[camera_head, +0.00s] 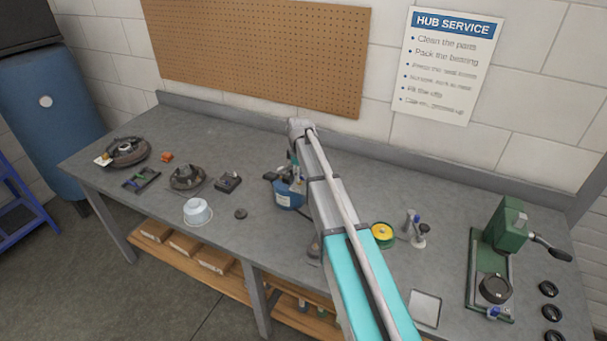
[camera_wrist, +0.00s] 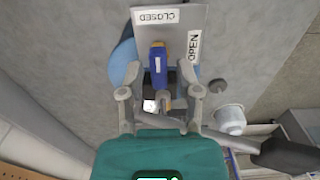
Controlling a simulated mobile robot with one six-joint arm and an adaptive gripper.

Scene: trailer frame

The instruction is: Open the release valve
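The release valve has a blue lever (camera_wrist: 158,68) with yellowish ends, in the wrist view. The lever lies in line with the CLOSED label on a grey plate (camera_wrist: 177,30); the OPEN label is on that plate's right side. My gripper (camera_wrist: 162,78) is open, with one finger on each side of the lever. Gaps show between the fingers and the lever; I cannot tell its exact height over it. In the head view the blue unit (camera_head: 287,194) stands on the bench, and my arm hides part of it and most of my gripper.
A rod with a black grip (camera_wrist: 288,156) extends to the lower right of my gripper. A white tub (camera_head: 197,212) and a dark disc (camera_head: 240,213) stand left of the blue unit on the bench (camera_head: 150,205). A green press (camera_head: 503,225) stands at the right.

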